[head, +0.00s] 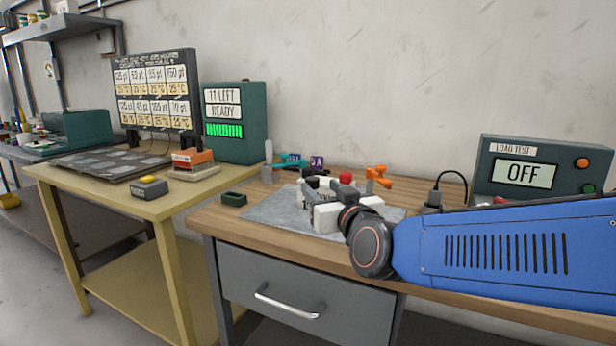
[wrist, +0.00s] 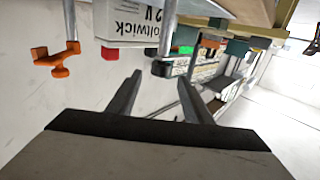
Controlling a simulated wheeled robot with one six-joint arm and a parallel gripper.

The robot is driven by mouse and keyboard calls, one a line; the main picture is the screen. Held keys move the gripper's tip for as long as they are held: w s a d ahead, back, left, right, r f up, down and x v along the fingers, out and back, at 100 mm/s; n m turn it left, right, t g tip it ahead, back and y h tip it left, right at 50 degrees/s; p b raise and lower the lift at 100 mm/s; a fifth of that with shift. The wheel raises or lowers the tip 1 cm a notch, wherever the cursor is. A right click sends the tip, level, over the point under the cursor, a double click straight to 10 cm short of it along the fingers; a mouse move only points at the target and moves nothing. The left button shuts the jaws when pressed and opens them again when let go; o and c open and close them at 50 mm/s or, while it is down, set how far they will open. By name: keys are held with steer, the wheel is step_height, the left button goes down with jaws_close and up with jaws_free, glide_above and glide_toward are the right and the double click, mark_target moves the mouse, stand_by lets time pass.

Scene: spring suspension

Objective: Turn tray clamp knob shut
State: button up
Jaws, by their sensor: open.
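An orange clamp-like fitting with a knob (head: 378,176) stands at the back of the wooden bench, right of a red knob (head: 345,177). In the wrist view the orange fitting (wrist: 57,58) is at the upper left, apart from my fingers. A teal handled fitting (head: 290,161) stands farther left on the bench; a dark teal one (wrist: 162,68) shows near my fingertips in the wrist view. I cannot tell whether they touch it. My gripper (wrist: 160,78) is open, with nothing between its fingers. In the head view my wrist partly hides the gripper and the middle of the mat.
A grey mat (head: 268,212) lies on the bench. A small dark green tray (head: 233,199) is at its left. A load test box (head: 543,167) reading OFF stands at the right. A yellow table (head: 120,197) with a display board stands to the left.

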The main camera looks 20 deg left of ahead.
steer(key=x, duration=1)
steer(key=shift+a, duration=0.2)
steer(key=shift+w, duration=0.1)
jaws_close()
